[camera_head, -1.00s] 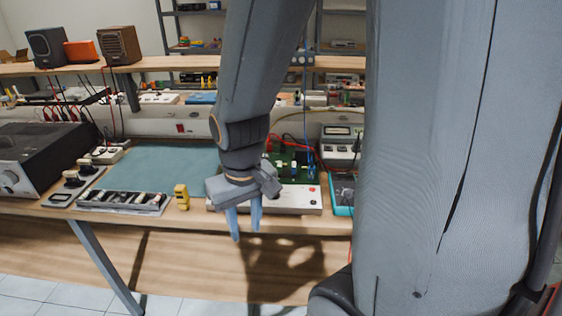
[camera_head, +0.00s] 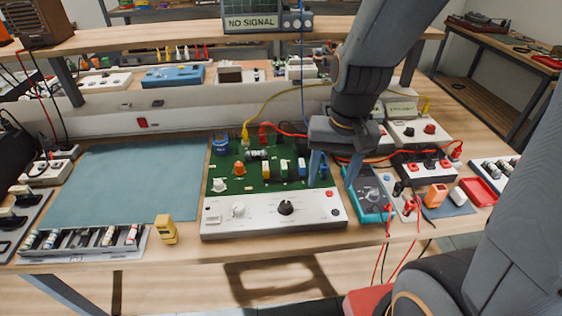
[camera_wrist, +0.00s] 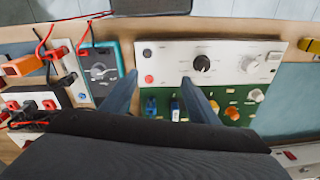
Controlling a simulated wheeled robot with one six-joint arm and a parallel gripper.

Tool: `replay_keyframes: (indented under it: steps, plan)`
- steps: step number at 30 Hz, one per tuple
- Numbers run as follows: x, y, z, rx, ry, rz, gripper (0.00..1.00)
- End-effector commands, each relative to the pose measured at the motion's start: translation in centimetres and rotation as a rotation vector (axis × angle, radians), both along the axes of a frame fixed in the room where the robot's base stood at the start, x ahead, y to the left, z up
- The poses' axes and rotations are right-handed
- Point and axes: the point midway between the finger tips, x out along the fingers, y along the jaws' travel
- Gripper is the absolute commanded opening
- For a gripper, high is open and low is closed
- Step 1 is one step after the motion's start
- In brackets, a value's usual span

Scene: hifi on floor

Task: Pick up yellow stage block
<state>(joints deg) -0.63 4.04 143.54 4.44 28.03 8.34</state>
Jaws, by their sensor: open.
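A small yellow block (camera_head: 238,170) stands on the green circuit board (camera_head: 215,182), among orange, white, green and blue parts. Another yellow block (camera_head: 166,230) stands on the bench near its front edge, left of the white control panel; a yellow thing at the right edge of the wrist view (camera_wrist: 310,48) may be the same one. I cannot tell which is the stage block. My gripper (camera_head: 334,180) is open and empty. It points down near the board's right end, right of both yellow blocks. Its fingers also show in the wrist view (camera_wrist: 158,92), apart, with blue parts between them.
The white panel with knobs (camera_head: 285,218) borders the board's front. A teal meter (camera_head: 370,195) and red cables (camera_head: 375,158) are right of my gripper. A grey tray (camera_head: 85,240) lies left of the front yellow block. A bare blue-green mat (camera_head: 135,180) lies behind it.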

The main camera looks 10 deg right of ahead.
Motion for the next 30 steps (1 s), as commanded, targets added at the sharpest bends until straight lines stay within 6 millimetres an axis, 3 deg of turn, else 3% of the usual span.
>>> replay_keyframes:
  steps: [9, 15, 20, 30]
  plan:
    - [8.7, 6.2, -0.7, 0.243, 0.183, -0.901, 0.55]
    - [12.4, 9.5, -0.5, 0.336, 0.312, -1.267, 0.55]
    - [13.2, 10.7, -0.9, 0.357, 0.356, -1.365, 0.55]
    - [13.1, 12.0, -3.9, 0.356, 0.358, -1.368, 0.55]
